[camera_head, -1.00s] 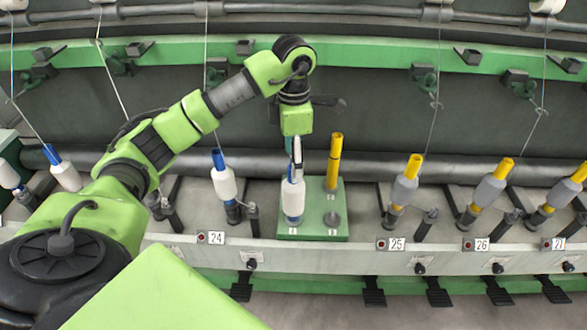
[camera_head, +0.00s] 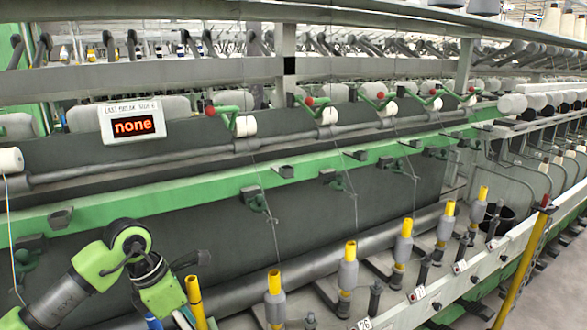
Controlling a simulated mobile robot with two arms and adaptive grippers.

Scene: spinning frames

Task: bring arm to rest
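My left arm (camera_head: 125,262), green and grey, comes in at the lower left of the head view. Its wrist points down, and the gripper (camera_head: 181,319) is cut off by the bottom edge, so its fingers barely show. A blue tube tip (camera_head: 153,321) shows just left of the gripper, and its bobbin is out of view. An empty yellow tube (camera_head: 196,301) stands just right of the gripper. Whether the gripper holds anything is hidden. My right arm and gripper are not in view.
Several yellow-tipped grey bobbins (camera_head: 348,274) stand in a row along the frame rail (camera_head: 395,316). A display (camera_head: 133,124) reads "none". Thin threads hang above the bobbins.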

